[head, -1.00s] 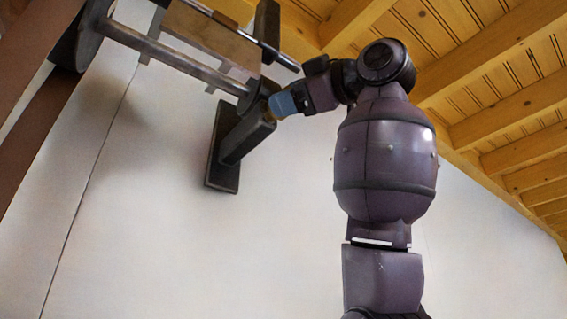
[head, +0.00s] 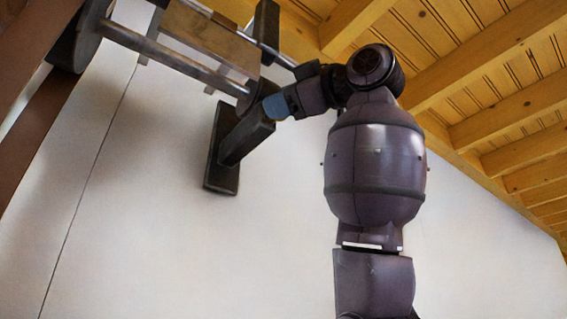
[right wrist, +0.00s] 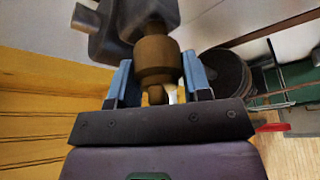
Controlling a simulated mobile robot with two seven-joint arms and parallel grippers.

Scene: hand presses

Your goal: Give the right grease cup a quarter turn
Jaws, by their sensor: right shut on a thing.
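The right grease cup is a brass, stepped round piece (right wrist: 156,56) below a dark grey housing (right wrist: 135,18) in the right wrist view. My right gripper (right wrist: 157,66) has its two blue fingers on either side of the cup and is shut on it. In the head view my right gripper (head: 275,106) is at the end of the dark bracket arm (head: 247,137), where its fingers hide the cup. My left gripper is in neither view.
The bracket's plate (head: 221,178) lies against the white wall (head: 140,230). Wooden ceiling beams (head: 470,75) are at upper right.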

